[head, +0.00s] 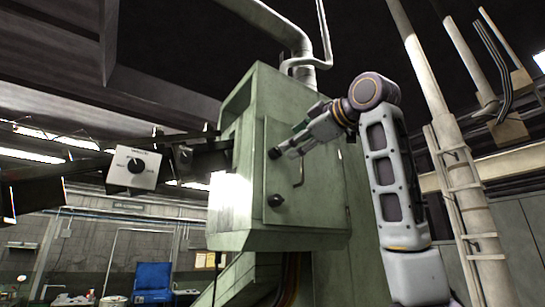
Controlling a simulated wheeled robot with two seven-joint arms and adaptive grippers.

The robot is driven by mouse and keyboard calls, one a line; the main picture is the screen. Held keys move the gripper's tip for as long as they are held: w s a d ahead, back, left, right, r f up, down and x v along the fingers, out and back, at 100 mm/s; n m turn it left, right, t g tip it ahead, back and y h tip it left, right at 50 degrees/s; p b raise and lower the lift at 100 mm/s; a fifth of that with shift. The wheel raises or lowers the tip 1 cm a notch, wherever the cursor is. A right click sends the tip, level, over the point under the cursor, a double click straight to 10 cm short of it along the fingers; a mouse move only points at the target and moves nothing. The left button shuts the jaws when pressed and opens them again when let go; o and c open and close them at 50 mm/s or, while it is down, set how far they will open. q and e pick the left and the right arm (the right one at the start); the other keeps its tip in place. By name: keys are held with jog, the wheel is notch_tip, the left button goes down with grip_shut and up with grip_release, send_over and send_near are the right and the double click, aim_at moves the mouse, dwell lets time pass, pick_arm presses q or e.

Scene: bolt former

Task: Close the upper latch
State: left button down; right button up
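The green machine cabinet (310,225) stands in the middle of the head view, with a panel door (285,178) on its side. My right arm comes in from the right, and its gripper (283,150) is at the upper part of this door. A dark round tip shows at the gripper's end; I cannot tell whether it is the upper latch or a fingertip, nor whether they touch. The lower latch (275,200) is a dark knob near the door's bottom left. A thin bent handle (300,172) sits between them. My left gripper is out of view.
A control box with a dark knob (134,167) hangs at the left on a dark beam. Pale vertical pipes (455,155) stand at the right, behind my arm. A curved pipe (285,30) rises above the cabinet. A blue chair (152,280) is far back at lower left.

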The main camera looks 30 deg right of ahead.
dwell(0.3)
jog(key=m, duration=0.9)
jog(key=shift+s, duration=0.2)
dwell(0.4)
